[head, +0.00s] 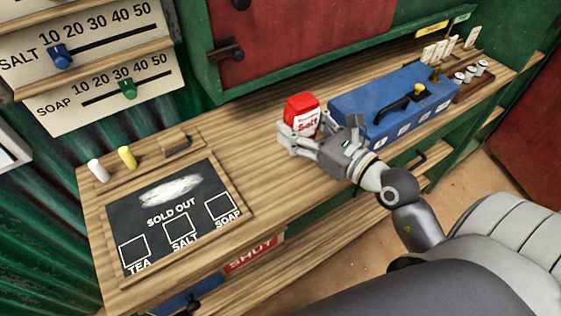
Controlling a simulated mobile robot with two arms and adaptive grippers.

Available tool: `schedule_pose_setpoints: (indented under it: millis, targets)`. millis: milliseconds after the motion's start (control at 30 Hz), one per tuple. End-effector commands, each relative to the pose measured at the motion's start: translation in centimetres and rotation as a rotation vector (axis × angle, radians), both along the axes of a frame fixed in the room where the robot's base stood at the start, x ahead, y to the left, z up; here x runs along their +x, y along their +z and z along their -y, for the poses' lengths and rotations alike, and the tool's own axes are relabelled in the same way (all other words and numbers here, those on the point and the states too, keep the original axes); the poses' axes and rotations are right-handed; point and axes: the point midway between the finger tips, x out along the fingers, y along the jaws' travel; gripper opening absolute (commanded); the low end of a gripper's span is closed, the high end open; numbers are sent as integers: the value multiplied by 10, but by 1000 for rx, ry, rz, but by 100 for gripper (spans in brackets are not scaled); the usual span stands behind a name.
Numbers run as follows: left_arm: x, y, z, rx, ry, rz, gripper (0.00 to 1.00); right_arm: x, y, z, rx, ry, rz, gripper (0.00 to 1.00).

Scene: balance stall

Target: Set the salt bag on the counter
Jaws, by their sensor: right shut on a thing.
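A red and white salt bag (302,110) stands upright at the wooden counter (262,160), just left of the blue box. My right gripper (296,137) reaches in from the right and is shut on the salt bag's lower part. The fingers hide the bag's base, so I cannot tell whether it touches the counter. My left gripper is not in view.
A blue box (360,107) with a black lever stands right of the bag. A blackboard (170,215) marked "SOLD OUT" lies at the counter's left, with chalks (127,157) behind it. Bare counter lies between board and bag. A red cabinet door (290,40) is behind.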

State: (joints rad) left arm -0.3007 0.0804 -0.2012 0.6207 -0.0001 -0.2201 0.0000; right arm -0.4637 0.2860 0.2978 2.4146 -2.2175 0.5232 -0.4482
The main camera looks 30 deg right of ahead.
Motion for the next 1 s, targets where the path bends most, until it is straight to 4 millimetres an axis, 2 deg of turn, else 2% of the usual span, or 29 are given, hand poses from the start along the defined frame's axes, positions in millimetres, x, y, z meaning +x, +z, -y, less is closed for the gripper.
schedule_pose_setpoints:
  millis: [100, 200, 400, 667, 800, 1000]
  targets:
    - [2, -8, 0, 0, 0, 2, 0, 8, 12, 11, -10, 23, 5, 21]
    - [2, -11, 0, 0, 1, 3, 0, 11, 11, 15, -11, 31, 1, 21]
    - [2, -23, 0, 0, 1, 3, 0, 11, -26, 16, -9, 33, -5, 21]
    - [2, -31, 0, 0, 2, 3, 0, 11, -52, 16, -9, 31, 0, 21]
    - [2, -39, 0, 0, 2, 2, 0, 11, -74, 16, -11, 33, -2, 21]
    - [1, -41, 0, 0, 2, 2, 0, 11, -81, 16, -9, 31, 3, 21]
